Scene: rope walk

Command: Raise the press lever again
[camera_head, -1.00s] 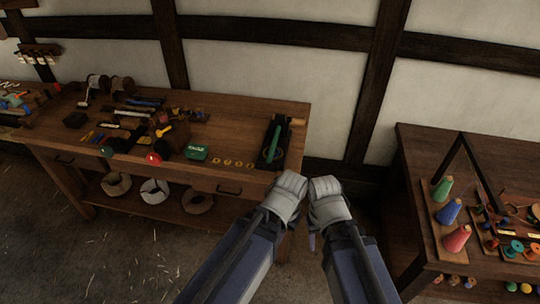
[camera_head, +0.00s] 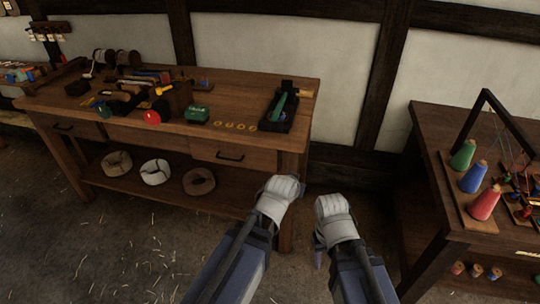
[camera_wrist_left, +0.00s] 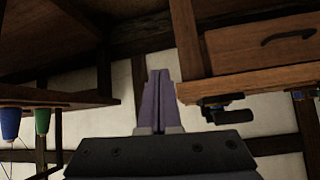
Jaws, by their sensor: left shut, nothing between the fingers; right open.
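The press (camera_head: 276,122) is a small black frame at the right end of the long workbench (camera_head: 235,85). A green bar (camera_head: 278,106) lies along it, and a light wooden piece (camera_head: 302,93) sticks out at its back right. I cannot tell for sure which part is the lever. My left gripper (camera_wrist_left: 158,75) is shut and empty, its purple fingers together in the left wrist view. In the head view its hand is in front of the bench's right corner, apart from the press. My right gripper (camera_head: 318,258) is open, farther right over the floor; its fingers are mostly hidden.
A second table (camera_head: 430,135) with coloured cones (camera_head: 473,177) stands at the right. A floor gap separates the two tables.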

